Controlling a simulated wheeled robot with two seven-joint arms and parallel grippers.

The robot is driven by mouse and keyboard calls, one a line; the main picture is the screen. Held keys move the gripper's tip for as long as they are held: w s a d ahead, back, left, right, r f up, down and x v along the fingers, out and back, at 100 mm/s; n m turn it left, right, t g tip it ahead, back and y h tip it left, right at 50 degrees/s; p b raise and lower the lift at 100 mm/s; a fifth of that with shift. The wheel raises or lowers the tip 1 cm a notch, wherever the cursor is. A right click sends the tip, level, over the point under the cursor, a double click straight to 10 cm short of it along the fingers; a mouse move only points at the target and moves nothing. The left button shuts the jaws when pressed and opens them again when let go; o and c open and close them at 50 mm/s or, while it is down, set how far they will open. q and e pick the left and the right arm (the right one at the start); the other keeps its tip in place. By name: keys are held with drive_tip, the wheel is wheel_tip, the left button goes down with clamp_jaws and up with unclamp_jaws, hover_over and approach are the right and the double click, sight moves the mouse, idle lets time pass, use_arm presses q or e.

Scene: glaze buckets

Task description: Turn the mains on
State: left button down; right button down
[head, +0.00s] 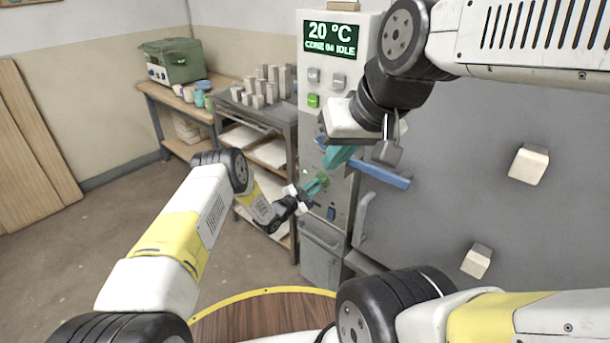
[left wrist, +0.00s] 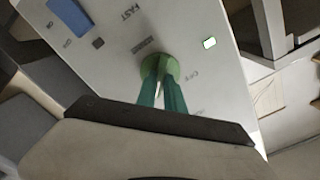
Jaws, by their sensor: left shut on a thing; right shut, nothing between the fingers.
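A kiln control cabinet (head: 318,244) stands at the centre, its display (head: 331,39) lit with "20 °C" and an idle line. My right gripper (head: 340,157) is shut and empty in front of the cabinet, above the left one.
The grey kiln door (head: 440,150) fills the right side, with a blue bar (head: 380,175) and grey handle (head: 363,216) near my grippers. A shelf cart (head: 262,113) with pale blocks and a wooden bench (head: 172,98) with a green case stand left. Open floor lies front left.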

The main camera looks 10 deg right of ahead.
use_arm(q)
drive_tip(key=shift+a+f, duration=0.1)
drive_tip(key=c, duration=1.4)
unclamp_jaws()
drive_tip(key=shift+c, duration=0.2)
drive_tip(key=v, duration=0.7)
drive_tip(key=shift+s+a, duration=0.25)
drive_tip(key=shift+a, duration=0.05)
